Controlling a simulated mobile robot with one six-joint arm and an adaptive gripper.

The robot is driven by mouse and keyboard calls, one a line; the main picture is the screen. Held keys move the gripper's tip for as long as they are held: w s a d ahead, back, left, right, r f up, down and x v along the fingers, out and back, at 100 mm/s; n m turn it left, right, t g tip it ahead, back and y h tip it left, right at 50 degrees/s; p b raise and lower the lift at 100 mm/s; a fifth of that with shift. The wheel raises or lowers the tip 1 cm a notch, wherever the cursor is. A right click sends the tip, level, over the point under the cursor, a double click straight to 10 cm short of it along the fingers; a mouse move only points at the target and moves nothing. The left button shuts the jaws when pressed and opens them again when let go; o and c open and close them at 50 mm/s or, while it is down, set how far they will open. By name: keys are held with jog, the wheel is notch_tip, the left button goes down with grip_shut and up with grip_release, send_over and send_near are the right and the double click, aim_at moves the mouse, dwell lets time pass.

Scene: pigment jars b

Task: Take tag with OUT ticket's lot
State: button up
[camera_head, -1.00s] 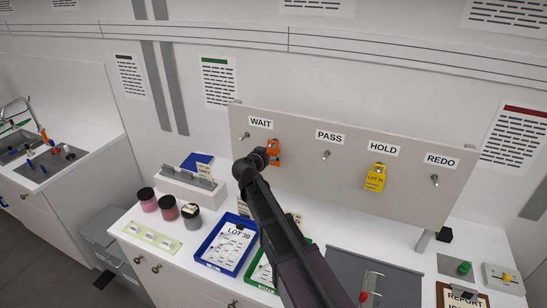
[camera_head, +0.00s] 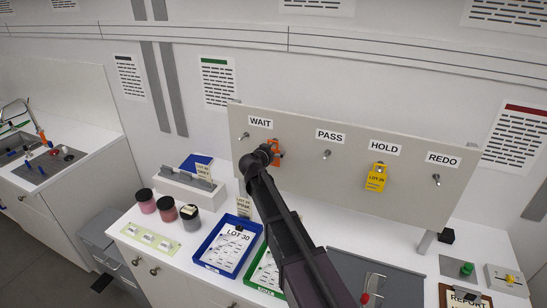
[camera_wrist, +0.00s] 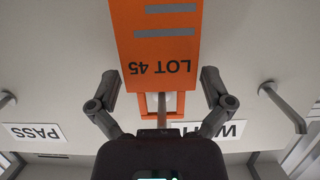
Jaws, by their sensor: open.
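An orange tag (camera_head: 277,150) hangs on the board between the WAIT and PASS labels. In the wrist view the orange tag (camera_wrist: 160,62) reads LOT 45 upside down, and a peg passes through its frame. My gripper (camera_head: 262,157) is at this tag; in the wrist view my gripper (camera_wrist: 161,90) is open, with one finger on each side of the tag and gaps between. A yellow tag (camera_head: 376,178) hangs under HOLD. A blue tray (camera_head: 212,265) holds a LOT 30 sheet (camera_head: 234,245). A green tray (camera_head: 262,283) is partly hidden by my arm. No OUT wording is legible.
The board (camera_head: 300,175) has bare pegs under PASS (camera_head: 326,154) and REDO (camera_head: 436,180). Several dark-lidded jars (camera_head: 168,209) stand left of the trays. A white box (camera_head: 188,188) holds cards behind them. A grey mat (camera_head: 400,268) and a clipboard (camera_head: 462,296) lie right.

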jog(key=shift+c, duration=0.2)
jog(key=c, duration=0.5)
jog(key=shift+r, duration=0.15)
jog(key=shift+r+p, duration=0.65)
jog(key=shift+p, duration=0.15)
jog(key=s+a, duration=0.2)
jog(key=s, duration=0.3)
jog(key=s+a, duration=0.2)
jog(key=s, duration=0.4)
jog(key=s+a, duration=0.2)
jog(key=s, duration=0.3)
jog(key=shift+s+a, duration=0.4)
